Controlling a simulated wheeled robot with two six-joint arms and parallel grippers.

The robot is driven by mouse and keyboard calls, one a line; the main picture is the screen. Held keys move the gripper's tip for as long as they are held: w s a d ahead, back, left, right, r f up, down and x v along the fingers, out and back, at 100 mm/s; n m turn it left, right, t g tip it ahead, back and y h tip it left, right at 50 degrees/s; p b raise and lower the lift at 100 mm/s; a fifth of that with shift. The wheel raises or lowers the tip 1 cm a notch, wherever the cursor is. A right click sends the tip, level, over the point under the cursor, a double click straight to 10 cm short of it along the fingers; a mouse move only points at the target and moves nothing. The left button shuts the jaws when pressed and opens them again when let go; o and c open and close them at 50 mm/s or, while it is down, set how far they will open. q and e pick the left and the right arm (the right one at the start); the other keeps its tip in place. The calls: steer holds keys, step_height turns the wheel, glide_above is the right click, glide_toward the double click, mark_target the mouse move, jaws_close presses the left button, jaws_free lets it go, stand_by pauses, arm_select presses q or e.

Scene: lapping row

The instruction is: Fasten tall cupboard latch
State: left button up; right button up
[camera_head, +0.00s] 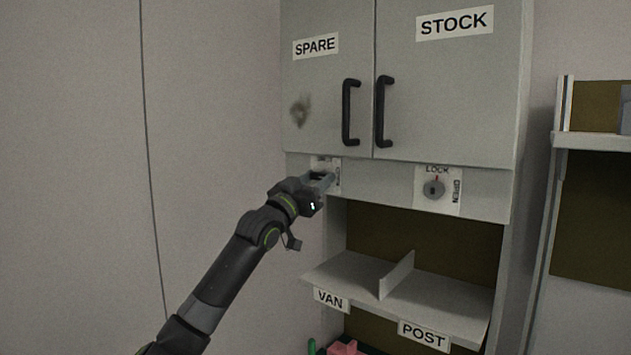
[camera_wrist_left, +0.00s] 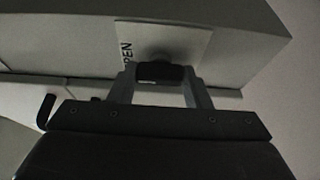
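The tall grey cupboard (camera_head: 450,90) has two closed doors with black handles, labelled SPARE and STOCK. Under the SPARE door is a latch plate (camera_head: 337,164), mostly hidden by my left gripper (camera_head: 322,181). In the left wrist view my left gripper (camera_wrist_left: 161,84) has its fingers on both sides of a dark knob (camera_wrist_left: 160,73), with no clear gap between. Part of the word OPEN shows beside the knob; its setting cannot be read. My right gripper is not in view.
Below the cupboard is an open shelf (camera_head: 440,302) with a divider and VAN and POST labels. Pink and green things (camera_head: 345,348) show at the bottom edge. Another shelf unit (camera_head: 595,141) stands at right. A plain wall is at left.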

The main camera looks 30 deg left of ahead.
arm_select(q)
steer(key=shift+c, duration=0.7)
steer(key=shift+d+f+n+y+b, duration=0.1)
steer(key=shift+f+n+y+b, duration=0.1)
steer(key=shift+n+y+b, duration=0.7)
steer(key=n+y+b, duration=0.1)
steer(key=n+b, duration=0.2)
steer(key=n, duration=0.1)
steer(key=n+g+y+b, duration=0.1)
steer(key=n+y+b, duration=0.1)
steer(key=n+b, duration=0.1)
steer(key=n+g+y+b, duration=0.1)
steer(key=n+b, duration=0.2)
steer(key=n, duration=0.2)
steer(key=shift+d+r, duration=0.15)
steer(key=shift+d, duration=0.05)
steer(key=n+g+y+b, duration=0.1)
steer(key=n, duration=0.2)
steer(key=shift+r+b, duration=0.1)
steer(key=shift+b, duration=0.2)
steer(key=shift+r+n+g+b, duration=0.1)
steer(key=shift+n+g+b, duration=0.45)
steer(key=shift+n, duration=0.85)
steer(key=shift+r+n+g+b, duration=0.1)
steer(key=shift+n+g+b, duration=0.4)
steer(key=shift+n, duration=0.9)
